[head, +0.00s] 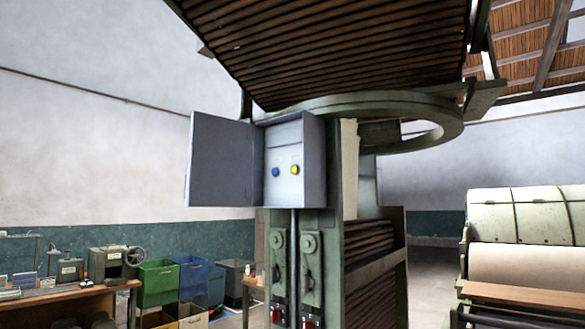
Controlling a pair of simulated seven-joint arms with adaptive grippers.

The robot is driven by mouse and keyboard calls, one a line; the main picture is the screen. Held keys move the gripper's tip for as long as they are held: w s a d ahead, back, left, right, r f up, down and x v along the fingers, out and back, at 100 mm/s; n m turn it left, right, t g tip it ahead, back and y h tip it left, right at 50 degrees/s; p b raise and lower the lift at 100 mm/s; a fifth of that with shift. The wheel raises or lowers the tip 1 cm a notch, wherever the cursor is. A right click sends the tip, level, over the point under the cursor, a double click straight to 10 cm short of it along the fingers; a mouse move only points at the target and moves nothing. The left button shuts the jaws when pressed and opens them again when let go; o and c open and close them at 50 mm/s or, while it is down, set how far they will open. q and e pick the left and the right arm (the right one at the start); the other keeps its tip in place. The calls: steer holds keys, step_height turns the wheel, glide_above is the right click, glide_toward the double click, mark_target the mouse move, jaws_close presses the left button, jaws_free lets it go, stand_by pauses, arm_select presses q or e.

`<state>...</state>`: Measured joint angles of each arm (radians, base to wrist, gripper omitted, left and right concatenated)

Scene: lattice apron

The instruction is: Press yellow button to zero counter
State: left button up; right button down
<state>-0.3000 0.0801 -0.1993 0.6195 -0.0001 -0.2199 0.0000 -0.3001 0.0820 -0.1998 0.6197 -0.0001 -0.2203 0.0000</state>
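The yellow button (294,169) is a small round button on the light panel inside a grey control box (314,160). A blue button (275,172) sits to its left on the same panel. The box door (220,162) stands open to the left. The box is fixed to a green machine column. No counter reading can be made out. Neither of my grippers is in view.
Below the box are levers (310,265) and red parts on the green column. A workbench (70,292) with tools and coloured crates (158,279) stand at left. A machine with a large roll (525,265) stands at right. The space before the box looks clear.

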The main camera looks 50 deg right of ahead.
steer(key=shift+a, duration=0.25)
